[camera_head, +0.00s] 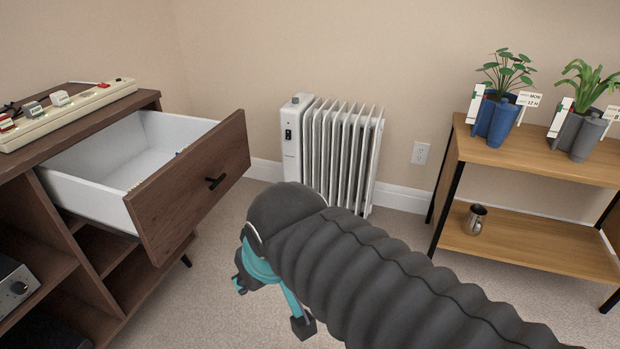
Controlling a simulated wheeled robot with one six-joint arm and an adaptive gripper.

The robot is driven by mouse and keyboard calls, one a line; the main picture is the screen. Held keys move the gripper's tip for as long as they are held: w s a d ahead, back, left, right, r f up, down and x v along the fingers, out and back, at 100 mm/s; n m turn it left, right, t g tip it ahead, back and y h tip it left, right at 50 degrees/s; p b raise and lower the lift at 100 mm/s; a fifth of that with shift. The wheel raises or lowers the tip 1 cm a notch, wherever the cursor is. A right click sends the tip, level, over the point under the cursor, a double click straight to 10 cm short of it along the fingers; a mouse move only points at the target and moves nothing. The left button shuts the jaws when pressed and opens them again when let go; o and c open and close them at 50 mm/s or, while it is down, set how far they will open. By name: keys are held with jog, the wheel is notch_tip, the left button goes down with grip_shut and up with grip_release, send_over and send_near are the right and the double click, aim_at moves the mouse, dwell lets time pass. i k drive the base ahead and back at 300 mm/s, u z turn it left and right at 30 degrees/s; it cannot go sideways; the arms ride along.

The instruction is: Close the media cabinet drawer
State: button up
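The media cabinet (93,246) is dark brown wood and stands at the left. Its top drawer (189,192) is pulled well out, with a brown front, a small black handle and a white inside (88,204). A small part of something shows inside near the drawer front, too little to tell what. My gripper (270,306) is low in the middle of the picture, right of the drawer front and apart from it.
A power strip (68,113) with plugs lies on the cabinet top. A white radiator (335,150) stands against the back wall. A wooden shelf (545,160) with two potted plants and a metal mug (475,219) stands at the right. Carpet between cabinet and radiator is clear.

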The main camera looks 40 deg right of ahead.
aim_at(87, 181)
jog(key=u, duration=0.1)
jog(key=i, duration=0.85)
jog(key=z, duration=1.2)
jog(key=k, duration=0.65)
jog(key=u, duration=1)
jog(key=i, duration=0.5)
